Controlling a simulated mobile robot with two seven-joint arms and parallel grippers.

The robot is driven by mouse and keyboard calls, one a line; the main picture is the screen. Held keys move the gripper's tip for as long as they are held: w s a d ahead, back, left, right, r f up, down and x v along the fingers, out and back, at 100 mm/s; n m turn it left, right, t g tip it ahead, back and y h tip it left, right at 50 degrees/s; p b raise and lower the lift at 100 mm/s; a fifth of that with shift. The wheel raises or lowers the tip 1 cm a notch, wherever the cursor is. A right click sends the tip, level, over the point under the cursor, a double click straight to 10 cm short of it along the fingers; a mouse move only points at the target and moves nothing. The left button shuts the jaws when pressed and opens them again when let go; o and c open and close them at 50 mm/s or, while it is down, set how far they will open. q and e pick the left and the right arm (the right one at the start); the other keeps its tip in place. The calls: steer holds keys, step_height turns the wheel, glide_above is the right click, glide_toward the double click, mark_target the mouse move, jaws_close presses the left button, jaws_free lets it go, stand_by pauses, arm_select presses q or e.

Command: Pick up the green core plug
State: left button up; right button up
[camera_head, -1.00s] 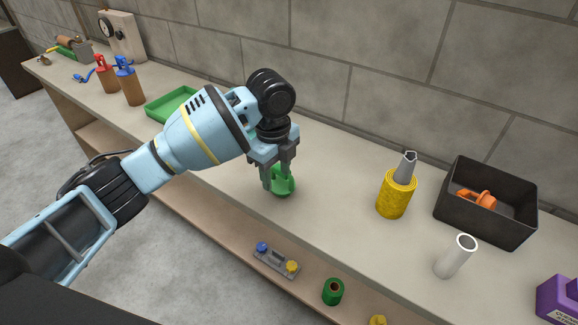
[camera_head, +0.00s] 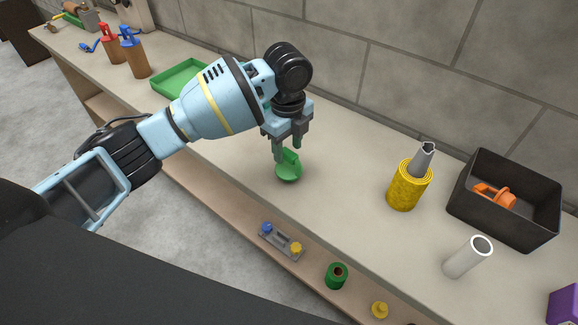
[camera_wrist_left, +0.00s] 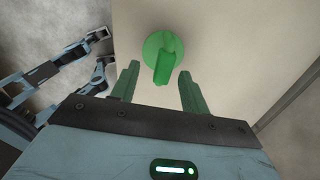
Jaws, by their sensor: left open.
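The green core plug (camera_head: 288,173) stands on the pale bench top, a round disc with an upright grip tab. It also shows in the left wrist view (camera_wrist_left: 163,53), with the tab pointing toward the camera. My left gripper (camera_head: 288,152) is open just above the plug. In the left wrist view its two fingers (camera_wrist_left: 158,76) are spread apart, with the tab between their lines and nothing held.
A yellow felt roll (camera_head: 408,187) with a grey core, a white tube (camera_head: 467,258) and a black bin (camera_head: 506,198) holding an orange part stand to the right. A green tray (camera_head: 180,78) lies behind my left arm. A lower shelf holds a green roll (camera_head: 336,276).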

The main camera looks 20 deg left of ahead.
mark_target(289, 152)
arm_select(q)
steer(key=f, duration=0.4)
steer(key=shift+w+f, duration=0.25)
steer(key=shift+f, duration=0.15)
steer(key=shift+c, duration=0.4)
jaws_close()
